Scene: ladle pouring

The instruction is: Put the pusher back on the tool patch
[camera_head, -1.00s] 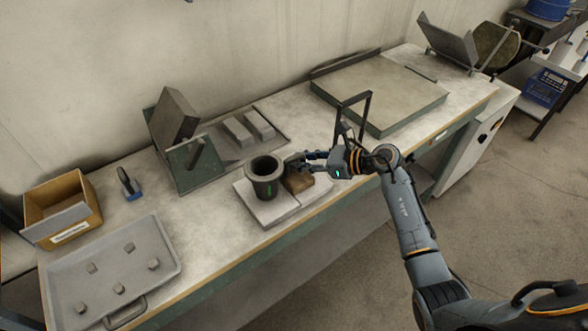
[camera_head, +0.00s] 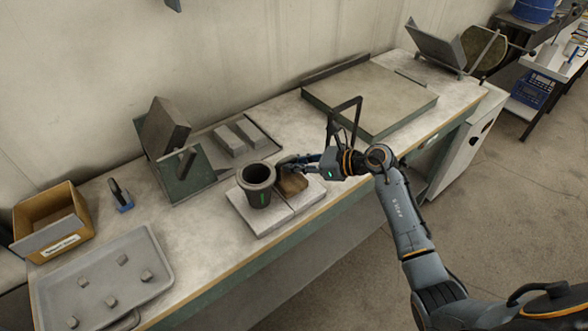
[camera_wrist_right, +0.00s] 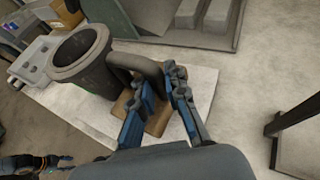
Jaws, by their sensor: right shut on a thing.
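The pusher appears to be the brown wooden block (camera_head: 292,185) with a dark arched handle (camera_wrist_right: 150,66). It sits on the pale slabs (camera_head: 243,213), close to the right of a dark cup (camera_head: 257,187). My right gripper (camera_head: 285,163) reaches in from the right. In the wrist view its fingers (camera_wrist_right: 172,75) are shut on the handle, with the block (camera_wrist_right: 158,122) below them. Fingers hide part of the block, so I cannot tell whether it is fully resting. I cannot tell which surface is the tool patch.
Grey bars (camera_head: 230,140) lie behind the cup. A large plate (camera_head: 370,95) is at the back right. Bare bench lies between tray and cup.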

